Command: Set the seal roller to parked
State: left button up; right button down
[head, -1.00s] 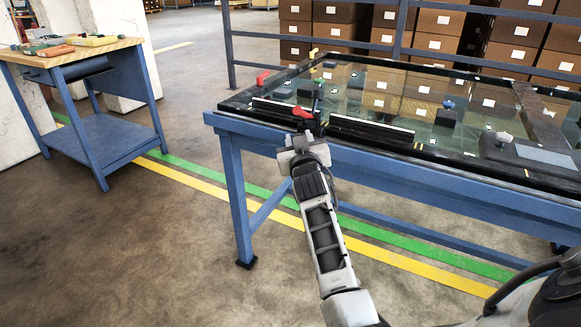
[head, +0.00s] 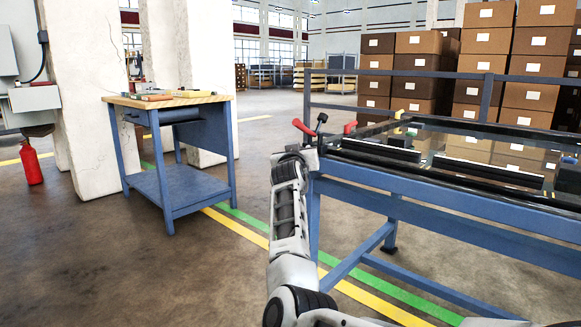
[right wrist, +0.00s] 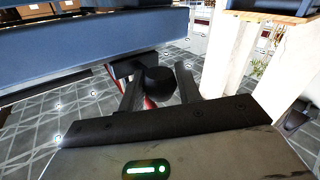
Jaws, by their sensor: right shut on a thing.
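My right gripper (head: 297,152) is at the near left corner of the blue-framed table. In the right wrist view its two dark fingers (right wrist: 158,78) are shut on a black rounded knob (right wrist: 160,88). A little red shows below the knob. In the head view a red handle (head: 303,127) and a black ball on a stem (head: 321,118) stand just above the gripper. The gripper hides how they join. A second red handle (head: 350,127) is to the right. I cannot tell which part is the seal roller. My left gripper is out of view.
The table (head: 440,198) has long black bars (head: 380,150) and a glass top. A blue rail (head: 430,74) and stacked boxes (head: 490,90) stand behind it. A blue workbench (head: 190,145) stands left, by a white pillar (head: 85,100). Floor between workbench and table is clear.

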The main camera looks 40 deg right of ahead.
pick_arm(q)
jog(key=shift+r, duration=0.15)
pick_arm(e)
jog(key=shift+w+r, duration=0.2)
jog(key=shift+w, duration=0.1)
jog(key=c, duration=1.4)
grip_release()
jog(key=o, duration=0.4)
jog(key=shift+w+f, duration=0.1)
jog(key=shift+w, duration=0.05)
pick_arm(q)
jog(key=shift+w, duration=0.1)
pick_arm(e)
jog(key=shift+a, duration=0.1)
jog(key=shift+s+a, duration=0.25)
jog(key=shift+s, duration=0.05)
pick_arm(q)
jog(key=p, duration=0.2)
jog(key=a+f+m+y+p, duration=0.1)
jog(key=p, duration=0.1)
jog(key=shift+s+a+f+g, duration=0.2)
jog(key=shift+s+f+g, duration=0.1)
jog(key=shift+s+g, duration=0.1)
pick_arm(e)
jog(key=v, duration=1.5)
